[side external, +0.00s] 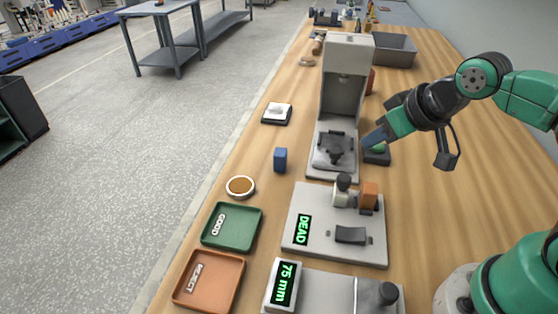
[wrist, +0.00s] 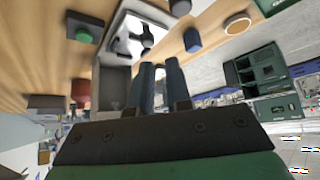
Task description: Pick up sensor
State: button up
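I cannot tell for sure which object is the sensor. A blue block (side external: 280,160) stands on the bench left of the press, and it also shows in the wrist view (wrist: 192,40). A small white piece lies on a black pad (side external: 277,113) farther back. An orange block (side external: 368,195) and a grey-and-black knob stand on the tester (side external: 300,205), whose display reads DEAD. My gripper (side external: 369,143) hangs tilted just right of the press; in the wrist view its blue-grey fingers (wrist: 159,66) lie side by side with a narrow gap, nothing seen between them.
The press (side external: 344,90) with a black fixture stands left of my gripper. A green-button box (side external: 377,157) sits close below it. Green GOOD (side external: 246,210) and orange REJECT (side external: 231,274) trays and a 75 mm gauge (side external: 325,288) are in front. Bare wood lies around the blue block.

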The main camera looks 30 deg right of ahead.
aim_at(371, 188)
jog(key=o, duration=0.9)
jog(key=shift+c, duration=0.2)
jog(key=shift+f+n+g, duration=0.45)
jog(key=shift+n+g, duration=0.35)
jog(key=shift+n, duration=0.1)
jog(key=f+n+g, duration=0.1)
jog(key=n, duration=0.1)
jog(key=f+n+g, duration=0.1)
jog(key=n+g, duration=0.1)
jog(key=s+f+n+g, duration=0.1)
jog(key=n, duration=0.1)
jog(key=shift+d+f+g, duration=0.15)
jog(key=shift+f+g, duration=0.2)
jog(key=shift+g, duration=0.05)
jog(key=shift+s+f+n+g, duration=0.1)
jog(key=shift+f+n+g, duration=0.3)
jog(key=shift+n, duration=0.2)
jog(key=shift+f, duration=2.7)
